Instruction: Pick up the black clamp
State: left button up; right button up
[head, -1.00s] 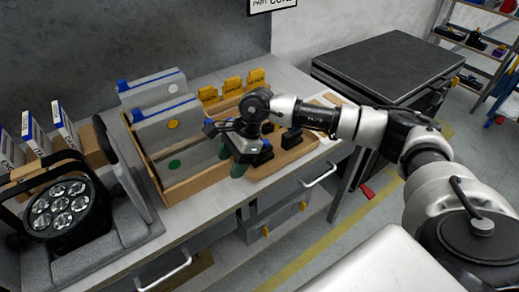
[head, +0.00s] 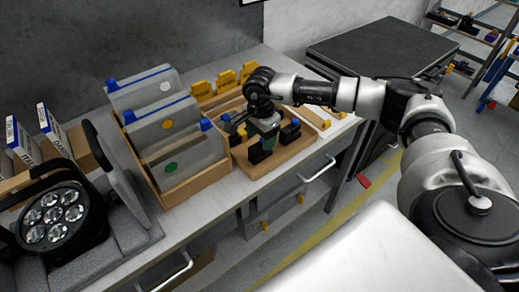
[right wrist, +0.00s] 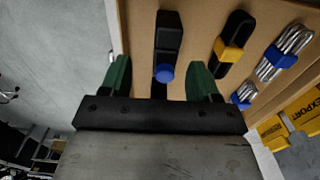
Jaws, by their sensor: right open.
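A black clamp with a blue knob (right wrist: 169,38) lies on the wooden tray in the right wrist view, ahead of my fingers and roughly in line with the gap between them. My right gripper (right wrist: 160,78) is open, with one green finger on each side of the gap and nothing held. In the head view the right gripper (head: 266,134) points down over the wooden tray (head: 262,171), among black pieces (head: 289,132) that it partly hides. I cannot tell how high the fingertips are above the tray. My left gripper is not in view.
A black piece with a yellow band (right wrist: 232,42) and silver pieces with blue bands (right wrist: 285,48) lie beside the clamp. A wooden box with grey dividers (head: 192,185) stands left of the tray. Yellow pieces (head: 225,80) stand behind. A par can (head: 55,216) sits far left.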

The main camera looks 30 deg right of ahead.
aim_at(260, 145)
jog(key=f, duration=0.2)
jog(key=f+p, duration=0.1)
jog(key=f, duration=0.2)
jog(key=shift+w+f, duration=0.3)
jog(key=shift+w, duration=0.1)
jog(key=c, duration=1.1)
